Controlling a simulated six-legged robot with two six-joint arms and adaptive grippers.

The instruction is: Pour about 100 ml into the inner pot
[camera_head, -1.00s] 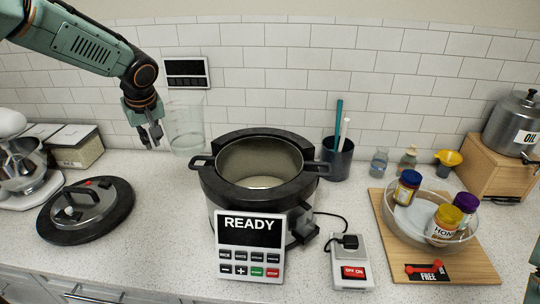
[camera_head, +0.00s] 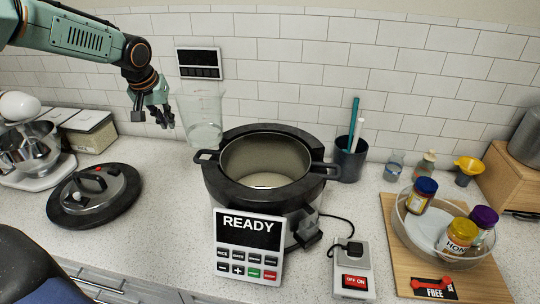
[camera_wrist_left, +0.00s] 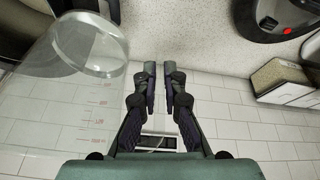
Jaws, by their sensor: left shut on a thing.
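A clear measuring jug (camera_head: 201,112) is upright, just behind and left of the cooker, with clear liquid low inside. My left gripper (camera_head: 165,117) is shut at the jug's left side. In the left wrist view, its fingertips (camera_wrist_left: 151,78) are close together beside the jug (camera_wrist_left: 88,105), which shows red markings. The transparent handle between the fingers is hard to see. The inner pot (camera_head: 265,140) has two side handles and sits lidless in the black cooker (camera_head: 262,197). Its bottom looks pale; I cannot tell what is there. The cooker's panel (camera_head: 249,245) reads READY. My right gripper is not in view.
The lid (camera_head: 95,194) lies on the counter at left, near a stand mixer (camera_head: 32,150). Right of the cooker are a utensil cup (camera_head: 349,160), a switch box (camera_head: 352,270) and a bowl of jars (camera_head: 412,232) on a board. The tiled wall is close behind the jug.

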